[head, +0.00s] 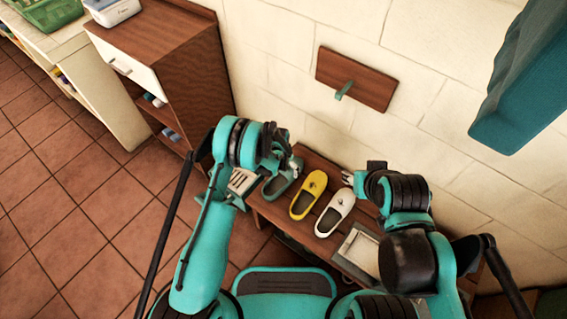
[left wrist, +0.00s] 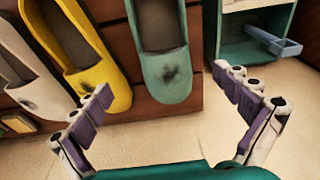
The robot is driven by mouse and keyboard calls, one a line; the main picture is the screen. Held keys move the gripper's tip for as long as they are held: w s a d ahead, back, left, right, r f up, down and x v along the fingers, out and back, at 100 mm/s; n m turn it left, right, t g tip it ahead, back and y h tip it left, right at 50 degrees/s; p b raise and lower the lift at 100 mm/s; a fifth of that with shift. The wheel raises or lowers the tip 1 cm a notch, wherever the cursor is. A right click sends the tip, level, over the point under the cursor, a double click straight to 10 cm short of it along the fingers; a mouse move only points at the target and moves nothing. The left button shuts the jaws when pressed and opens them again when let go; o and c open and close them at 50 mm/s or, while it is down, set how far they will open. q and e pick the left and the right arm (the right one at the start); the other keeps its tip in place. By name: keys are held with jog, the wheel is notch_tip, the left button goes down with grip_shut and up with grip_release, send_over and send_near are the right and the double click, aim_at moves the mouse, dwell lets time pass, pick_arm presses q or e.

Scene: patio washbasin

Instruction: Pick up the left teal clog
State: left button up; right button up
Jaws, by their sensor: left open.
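The teal clog (head: 278,187) lies at the left of a row on a low brown wooden bench, partly hidden by my left gripper. In the left wrist view the teal clog (left wrist: 166,72) shows its toe, with a dark smudge, and part of its opening. My left gripper (head: 293,166) is over the clog's far end in the head view. In the left wrist view my left gripper (left wrist: 164,88) is open, its fingers on either side of the toe and apart from it. My right gripper (head: 347,178) is beyond the white clog, its fingertips apart and empty.
A yellow clog (head: 307,194) and a white clog (head: 334,214) lie to the right of the teal one. A pale tray (head: 361,250) is at the bench's right. A brown cabinet (head: 165,60) stands left; a wall panel with a peg (head: 355,79) is behind.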

aim_at(283, 172)
pick_arm(q)
jog(key=f, duration=0.2)
jog(key=f+b, duration=0.1)
jog(key=f, duration=0.1)
jog(key=shift+w+d+f, duration=0.1)
jog(key=shift+w+f, duration=0.05)
jog(key=shift+w, duration=0.05)
jog(key=f+b, duration=0.2)
jog(key=f, duration=0.1)
jog(key=w+f+b, duration=0.1)
jog(key=f, duration=0.1)
jog(key=shift+f, duration=0.15)
jog(key=shift+c, duration=0.3)
jog(key=c, duration=1.4)
